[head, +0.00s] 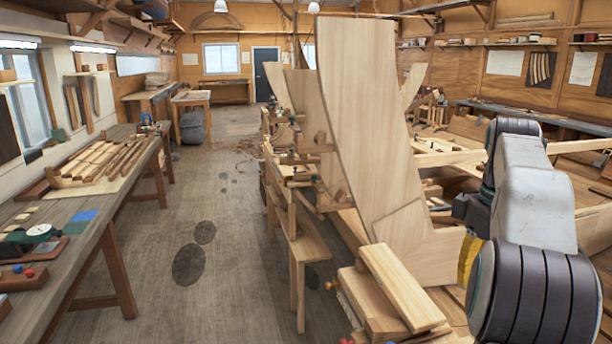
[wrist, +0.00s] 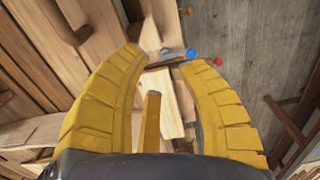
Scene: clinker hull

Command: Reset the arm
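My arm (head: 535,220) stands at the right of the head view, bent, with its big dark-ribbed joint close to the camera. A yellow part of my gripper (head: 468,262) shows beside that joint; the rest is hidden behind the arm. In the wrist view my gripper (wrist: 163,57) has its two curved yellow fingers spread, with a wide gap between the tips. A short yellowish upright piece (wrist: 152,120) shows between the fingers near the palm; I cannot tell what it is. No object is visibly clamped between the tips.
Tall hull planks (head: 360,120) rise close to my arm. Wooden blocks (head: 405,288) lie in front of them. A long workbench (head: 75,215) with tools runs along the left. The floor aisle (head: 215,210) is mostly clear. Blue (wrist: 191,54) and red (wrist: 217,61) knobs lie beyond the fingertips.

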